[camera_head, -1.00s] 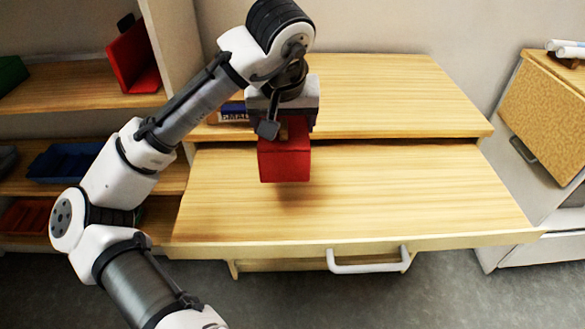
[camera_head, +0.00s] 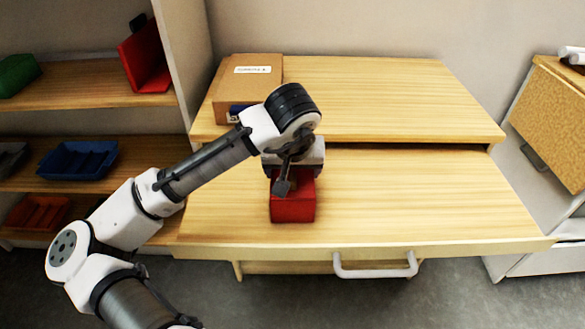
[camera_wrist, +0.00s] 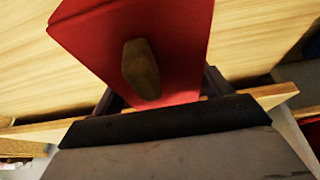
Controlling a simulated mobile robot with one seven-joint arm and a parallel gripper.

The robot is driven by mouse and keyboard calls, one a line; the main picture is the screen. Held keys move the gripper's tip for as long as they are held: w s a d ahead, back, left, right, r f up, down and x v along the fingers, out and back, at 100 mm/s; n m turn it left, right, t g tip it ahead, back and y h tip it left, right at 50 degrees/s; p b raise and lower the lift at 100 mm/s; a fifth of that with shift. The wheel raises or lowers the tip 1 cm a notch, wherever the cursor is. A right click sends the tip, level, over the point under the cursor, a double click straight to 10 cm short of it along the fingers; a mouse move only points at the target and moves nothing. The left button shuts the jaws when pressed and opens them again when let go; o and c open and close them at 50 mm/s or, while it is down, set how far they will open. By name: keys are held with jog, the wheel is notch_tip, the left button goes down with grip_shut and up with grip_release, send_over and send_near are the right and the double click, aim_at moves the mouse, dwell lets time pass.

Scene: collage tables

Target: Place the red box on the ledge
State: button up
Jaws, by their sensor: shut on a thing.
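The red box (camera_head: 293,207) is held under my gripper (camera_head: 294,174), over the front left part of the lower wooden surface (camera_head: 420,200). My gripper is shut on the box's top. In the wrist view the red box (camera_wrist: 185,35) fills the top middle, with a brown rounded knob (camera_wrist: 141,69) on it. The box looks upright and very near the lower surface; I cannot tell whether it touches. A raised wooden level (camera_head: 390,95) runs behind the lower surface. I cannot tell which level is the ledge.
A cardboard box (camera_head: 247,85) stands at the raised level's back left. Shelves with a blue tray (camera_head: 78,161), a red tray (camera_head: 38,212) and a red bookend-like object (camera_head: 145,55) are at left. A white handle (camera_head: 375,268) is on the front edge. The lower surface's right side is clear.

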jog(key=shift+f, duration=0.1)
jog(key=o, duration=1)
jog(key=shift+o, duration=0.2)
jog(key=v, duration=1.2)
jog(key=shift+p, duration=0.4)
